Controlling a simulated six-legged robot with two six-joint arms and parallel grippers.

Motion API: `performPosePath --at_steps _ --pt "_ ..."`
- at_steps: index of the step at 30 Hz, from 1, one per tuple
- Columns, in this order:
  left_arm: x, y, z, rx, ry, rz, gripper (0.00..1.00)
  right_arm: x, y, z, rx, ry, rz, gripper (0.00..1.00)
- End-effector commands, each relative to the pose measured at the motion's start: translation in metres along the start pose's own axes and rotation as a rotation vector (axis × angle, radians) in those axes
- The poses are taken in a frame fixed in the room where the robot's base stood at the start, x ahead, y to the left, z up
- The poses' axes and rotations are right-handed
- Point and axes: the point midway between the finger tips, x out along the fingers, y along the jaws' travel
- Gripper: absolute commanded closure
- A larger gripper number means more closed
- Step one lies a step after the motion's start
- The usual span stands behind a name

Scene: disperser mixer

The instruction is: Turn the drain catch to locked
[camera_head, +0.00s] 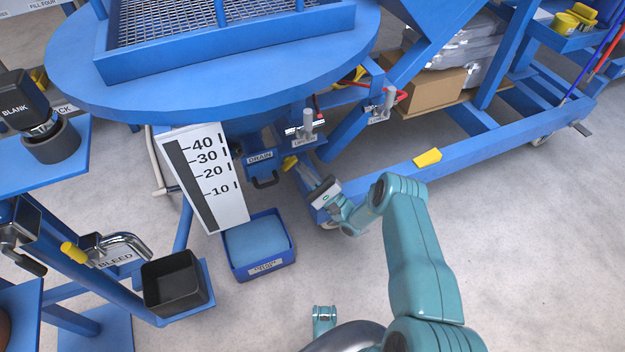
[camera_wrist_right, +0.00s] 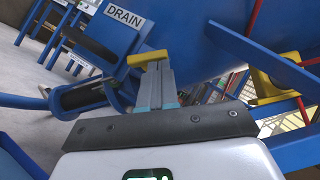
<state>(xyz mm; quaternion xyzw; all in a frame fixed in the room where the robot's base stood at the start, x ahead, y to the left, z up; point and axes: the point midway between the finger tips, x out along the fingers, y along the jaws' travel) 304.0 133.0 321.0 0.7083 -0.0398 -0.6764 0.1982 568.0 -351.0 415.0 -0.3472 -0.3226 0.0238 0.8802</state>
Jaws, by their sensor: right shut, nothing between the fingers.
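The drain housing, a blue box with a DRAIN label (camera_head: 261,156), hangs under the round blue table, with a black handle (camera_head: 266,181) below the label. The DRAIN label also shows in the right wrist view (camera_wrist_right: 124,17). A small yellow grip (camera_head: 289,163), probably the drain catch's, sits just right of the box. In the right wrist view the yellow grip (camera_wrist_right: 148,58) lies across the fingertips. My right gripper (camera_head: 298,170) is shut with nothing between its fingers, its tips at or very near the yellow grip. Whether they touch I cannot tell.
A blue bin (camera_head: 286,225) stands on the floor below the drain, beside a white level scale (camera_head: 228,212). Valve handles (camera_head: 308,122) hang at the table's edge, right of the drain. A blue frame (camera_head: 465,150) runs to the right. Open floor lies in front.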

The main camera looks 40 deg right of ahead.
Motion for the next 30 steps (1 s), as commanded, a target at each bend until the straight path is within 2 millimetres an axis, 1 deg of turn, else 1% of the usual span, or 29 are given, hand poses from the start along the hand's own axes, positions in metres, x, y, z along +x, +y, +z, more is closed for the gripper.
performPosePath --at_steps 13,30 --pt "-0.001 0.000 0.000 0.000 0.000 0.000 0.12 0.002 -0.001 0.001 -0.009 0.000 0.009 1.00" --pt "-0.011 0.005 0.003 0.007 -0.007 0.001 0.12 0.003 -0.005 0.002 -0.150 0.001 0.150 1.00"
